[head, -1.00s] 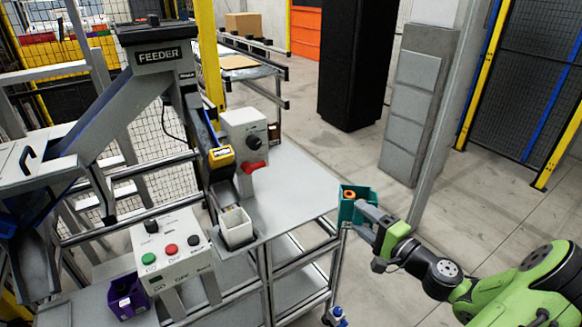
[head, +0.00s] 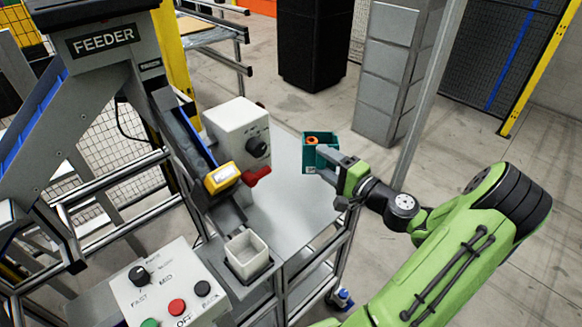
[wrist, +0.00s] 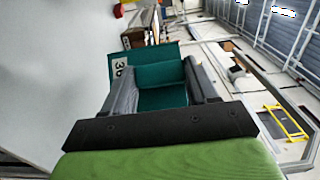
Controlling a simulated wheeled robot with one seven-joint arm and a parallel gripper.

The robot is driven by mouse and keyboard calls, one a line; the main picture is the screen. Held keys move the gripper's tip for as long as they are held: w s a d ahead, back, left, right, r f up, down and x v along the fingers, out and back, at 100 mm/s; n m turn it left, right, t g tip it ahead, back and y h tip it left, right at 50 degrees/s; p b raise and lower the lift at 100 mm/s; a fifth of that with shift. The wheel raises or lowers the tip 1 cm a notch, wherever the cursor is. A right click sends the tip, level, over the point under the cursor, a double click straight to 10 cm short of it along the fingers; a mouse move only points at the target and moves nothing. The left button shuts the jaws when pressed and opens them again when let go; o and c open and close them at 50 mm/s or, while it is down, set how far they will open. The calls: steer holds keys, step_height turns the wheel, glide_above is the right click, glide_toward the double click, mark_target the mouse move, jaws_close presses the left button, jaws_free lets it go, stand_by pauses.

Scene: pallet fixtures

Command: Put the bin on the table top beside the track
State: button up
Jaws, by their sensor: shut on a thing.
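My gripper (head: 330,160) is shut on a small teal bin (head: 309,148) and holds it upright. In the head view the bin overlaps the right edge of the grey table top (head: 285,185); its height above it is unclear. An orange ring-like thing shows inside the bin. In the wrist view my gripper (wrist: 163,80) has a finger on each side of the teal bin (wrist: 155,55), which bears a white label. The track (head: 185,135) slopes down from the feeder, left of the table top.
A white control box (head: 232,135) with a red lever (head: 257,177) stands behind the track's lower end. A white cup-like bin (head: 247,255) sits under that end. A button panel (head: 170,285) is at front left. The table top's middle and right are clear.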

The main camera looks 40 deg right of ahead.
step_height(320, 180, down, 10)
steer(key=b, duration=0.2)
steer(key=shift+s+b, duration=0.1)
steer(key=shift+b, duration=0.3)
steer(key=o, duration=1.1)
steer(key=shift+f, duration=0.1)
steer(key=shift+o, duration=0.2)
